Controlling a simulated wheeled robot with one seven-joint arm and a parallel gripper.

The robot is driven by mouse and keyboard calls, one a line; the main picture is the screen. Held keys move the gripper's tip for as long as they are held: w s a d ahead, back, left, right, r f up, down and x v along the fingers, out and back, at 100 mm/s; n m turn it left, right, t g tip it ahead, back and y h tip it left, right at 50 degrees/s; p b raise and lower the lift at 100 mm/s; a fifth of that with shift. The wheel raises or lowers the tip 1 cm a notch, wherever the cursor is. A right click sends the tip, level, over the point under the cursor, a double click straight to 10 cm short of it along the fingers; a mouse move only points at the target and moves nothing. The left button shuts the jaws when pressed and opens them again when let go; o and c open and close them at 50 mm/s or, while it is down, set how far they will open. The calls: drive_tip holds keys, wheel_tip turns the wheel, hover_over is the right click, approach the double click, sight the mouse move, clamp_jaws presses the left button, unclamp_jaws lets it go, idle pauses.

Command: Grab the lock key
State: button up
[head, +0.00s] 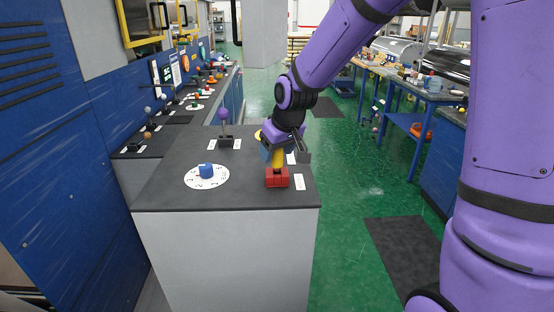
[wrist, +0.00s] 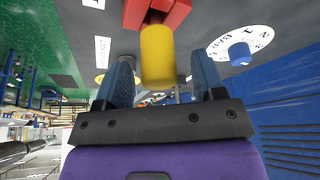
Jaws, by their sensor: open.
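A yellow cylinder (head: 278,158) stands upright in a red block (head: 277,179) near the front right of the dark counter top (head: 240,194). It appears to be the lock key; no label on it can be read. My gripper (head: 279,152) is over it, with its blue fingers pointing down. In the wrist view the yellow cylinder (wrist: 157,55) shows between the two open fingers of my gripper (wrist: 163,75), with a gap visible on each side. The red block (wrist: 154,12) is just beyond the fingertips. The far side of the cylinder is hidden.
A white lettered dial (head: 190,179) with a blue knob (head: 206,171) is to the left on the counter. A purple ball on a stem (head: 223,115) stands behind. White labels lie near the red block. Green floor (head: 345,195) is open to the right.

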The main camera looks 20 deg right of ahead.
drive_tip(key=shift+x, duration=1.1)
drive_tip(key=c, duration=1)
drive_tip(key=shift+r, duration=0.2)
drive_tip(key=shift+r, duration=0.25)
wheel_tip(320, 180, up, 3)
drive_tip(key=shift+r, duration=0.1)
drive_tip(key=s, duration=1)
drive_tip(key=s+a+r, duration=0.1)
drive_tip(key=s, duration=0.5)
